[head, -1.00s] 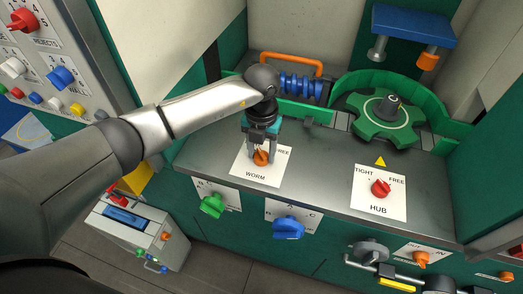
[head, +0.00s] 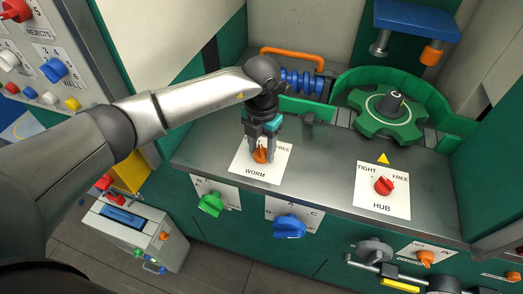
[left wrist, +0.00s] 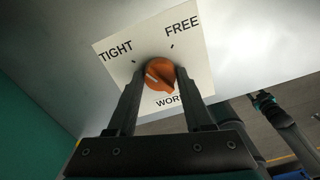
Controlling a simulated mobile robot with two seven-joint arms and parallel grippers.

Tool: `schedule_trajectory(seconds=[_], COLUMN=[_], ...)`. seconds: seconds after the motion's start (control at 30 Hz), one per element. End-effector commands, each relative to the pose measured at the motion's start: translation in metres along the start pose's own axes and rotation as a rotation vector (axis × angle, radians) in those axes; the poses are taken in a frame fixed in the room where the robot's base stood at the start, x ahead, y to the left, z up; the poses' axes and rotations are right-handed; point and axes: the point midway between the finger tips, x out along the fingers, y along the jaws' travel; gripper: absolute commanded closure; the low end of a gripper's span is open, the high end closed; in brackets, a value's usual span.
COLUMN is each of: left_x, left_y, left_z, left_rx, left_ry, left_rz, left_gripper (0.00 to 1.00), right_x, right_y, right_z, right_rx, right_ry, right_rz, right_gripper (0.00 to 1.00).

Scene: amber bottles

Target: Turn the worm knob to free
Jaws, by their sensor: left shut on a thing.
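The orange worm knob (head: 260,155) sits on a white plate (head: 247,169) on the grey counter. In the left wrist view the knob (left wrist: 160,74) is between TIGHT at upper left and FREE at upper right. Its white mark is on the left, on the TIGHT side. My left gripper (head: 261,150) reaches down over it and is shut on it, one finger on each side. It also shows in the left wrist view (left wrist: 160,82). The fingers partly cover the plate's lettering.
A red HUB knob (head: 384,186) is on a plate to the right. A green wheel (head: 388,115), blue worm (head: 303,83) and orange handle (head: 291,53) stand behind. Green (head: 211,204) and blue (head: 290,226) knobs are on the front panel. The counter between the plates is clear.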

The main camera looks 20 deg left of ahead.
Motion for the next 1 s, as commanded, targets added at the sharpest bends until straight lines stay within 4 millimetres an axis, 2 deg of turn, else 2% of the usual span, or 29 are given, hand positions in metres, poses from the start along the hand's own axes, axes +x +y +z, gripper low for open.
schedule_trajectory(seconds=[0.03,1.0], left_x=[0.002,0.002], left_y=[0.001,0.0], left_z=[0.001,0.001], left_rx=[0.046,0.96], left_ry=[-0.005,-0.005], left_rz=[0.002,0.003], left_gripper=[1.0,1.0], right_x=[0.007,0.087], right_y=[0.0,-0.001], right_z=[0.001,0.008], right_rx=[0.0,-0.001], right_ry=[0.0,0.0], right_rz=[0.0,0.0], right_gripper=[0.5,0.5])
